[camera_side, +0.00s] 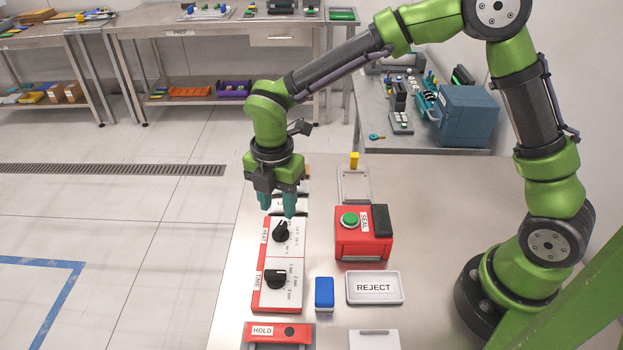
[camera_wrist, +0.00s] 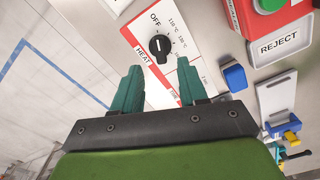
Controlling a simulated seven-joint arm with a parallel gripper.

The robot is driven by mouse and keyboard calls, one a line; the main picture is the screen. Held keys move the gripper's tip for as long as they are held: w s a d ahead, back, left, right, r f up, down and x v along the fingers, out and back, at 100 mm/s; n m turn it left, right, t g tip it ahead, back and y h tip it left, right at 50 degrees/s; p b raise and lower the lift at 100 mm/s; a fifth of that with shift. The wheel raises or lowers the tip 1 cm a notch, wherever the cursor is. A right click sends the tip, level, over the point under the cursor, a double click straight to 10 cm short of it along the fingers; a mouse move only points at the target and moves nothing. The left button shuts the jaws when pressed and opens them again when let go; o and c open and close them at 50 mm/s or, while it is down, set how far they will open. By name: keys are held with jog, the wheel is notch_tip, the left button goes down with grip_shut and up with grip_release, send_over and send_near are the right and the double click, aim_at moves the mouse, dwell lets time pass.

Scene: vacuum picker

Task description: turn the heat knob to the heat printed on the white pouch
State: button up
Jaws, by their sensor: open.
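The black heat knob (camera_side: 281,231) sits on the white and red control panel (camera_side: 256,272), beside the word HEAT. It also shows in the wrist view (camera_wrist: 160,48), where its white line points roughly towards OFF. Temperature marks starting at 110 °C run to the right of it. My gripper (camera_side: 277,204) is open and empty, with two teal fingers pointing down, above and near the knob. In the wrist view my gripper (camera_wrist: 159,70) has its fingers apart, just below the knob in the picture. I cannot make out a white pouch or any printed heat on one.
The black time knob (camera_side: 275,279) is on the same panel. A red sealer (camera_side: 346,240) with a green button, a blue block (camera_side: 324,292) and the REJECT tray (camera_side: 375,299) stand to the right. A red HOLD box (camera_side: 258,333) and a white flat piece (camera_side: 374,341) are at the front.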

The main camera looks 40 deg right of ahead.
aim_at(280, 227)
notch_tip(280, 227, down, 6)
jog(key=shift+r, duration=0.1)
jog(key=shift+c, duration=0.4)
grip_shut()
